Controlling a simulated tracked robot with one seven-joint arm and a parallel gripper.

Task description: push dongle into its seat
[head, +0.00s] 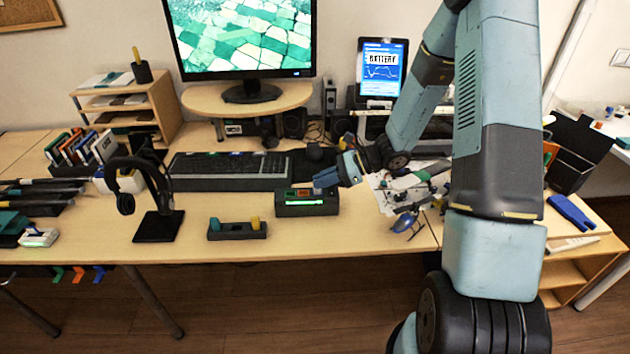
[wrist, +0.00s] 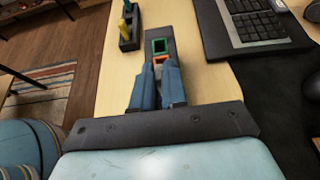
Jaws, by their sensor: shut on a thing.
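A dark block (head: 292,209) with a green-lit slot stands on the desk in front of the keyboard. In the wrist view, the block (wrist: 150,36) has a green-rimmed square opening (wrist: 160,46) just beyond my fingertips. My gripper (head: 320,181) is low over the right part of the block. In the wrist view, my gripper (wrist: 158,68) has its blue fingers closed around a small piece, which I take for the dongle (wrist: 158,60); only an orange edge shows between the tips. The fingers hide the rest, so I cannot tell how deep it sits.
A small dark holder (head: 237,232) with a blue and a yellow piece stands to the left. The keyboard (head: 230,170) lies behind the block. A headphone stand (head: 158,225) is farther left. Papers and small parts (head: 405,190) lie to the right. The desk's front edge is close.

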